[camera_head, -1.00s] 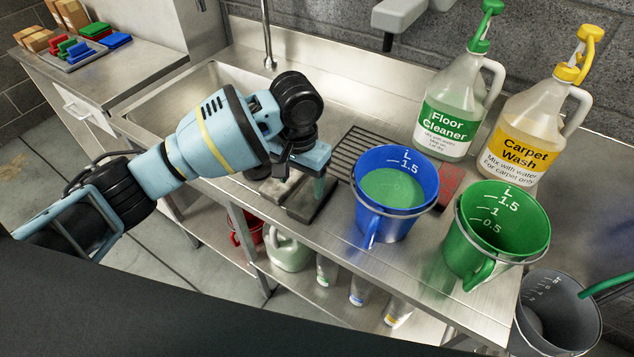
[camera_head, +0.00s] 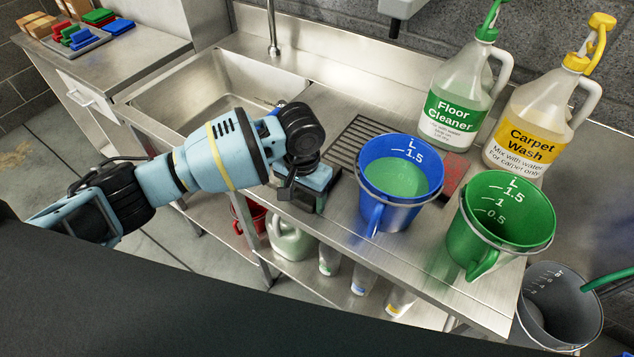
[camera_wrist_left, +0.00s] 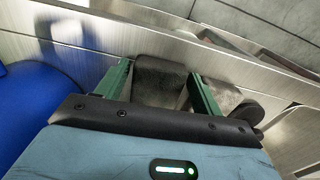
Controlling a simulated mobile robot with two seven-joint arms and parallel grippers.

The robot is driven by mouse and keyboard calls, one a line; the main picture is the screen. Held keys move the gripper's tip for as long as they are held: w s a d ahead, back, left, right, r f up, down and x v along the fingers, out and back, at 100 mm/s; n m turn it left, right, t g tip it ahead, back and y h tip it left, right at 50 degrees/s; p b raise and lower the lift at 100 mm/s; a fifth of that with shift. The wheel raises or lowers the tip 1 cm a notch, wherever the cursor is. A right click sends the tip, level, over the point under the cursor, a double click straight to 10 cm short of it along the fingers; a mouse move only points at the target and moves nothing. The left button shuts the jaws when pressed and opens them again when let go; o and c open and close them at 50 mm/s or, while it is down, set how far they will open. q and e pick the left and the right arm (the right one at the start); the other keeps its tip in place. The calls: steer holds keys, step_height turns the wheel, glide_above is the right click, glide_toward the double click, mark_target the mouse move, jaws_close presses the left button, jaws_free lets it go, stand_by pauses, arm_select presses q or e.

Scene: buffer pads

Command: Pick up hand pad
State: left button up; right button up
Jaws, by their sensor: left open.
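A dark grey, rough-faced pad-like block (camera_wrist_left: 160,78) lies on the steel counter in the left wrist view. I take it to be the hand pad; its full outline is hidden. In the head view a dark edge of it (camera_head: 298,198) shows beneath my left gripper. My left gripper (camera_wrist_left: 162,70) is open, with its two green fingers pointing down at the block. The block shows between the fingers, and a similar dark part (camera_wrist_left: 224,93) shows beyond the right finger. I cannot tell whether the fingers touch it. My right gripper is not in view.
A blue bucket (camera_head: 375,190) with green liquid stands close right of my left gripper. A green bucket (camera_head: 470,235), floor cleaner (camera_head: 450,105) and carpet wash (camera_head: 530,115) stand further right. The sink (camera_head: 190,95) is behind left. A tray (camera_head: 90,45) of coloured pads lies far left.

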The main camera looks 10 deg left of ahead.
arm_select(q)
steer(key=shift+f, duration=0.1)
steer(key=c, duration=0.8)
steer(key=shift+o, duration=0.2)
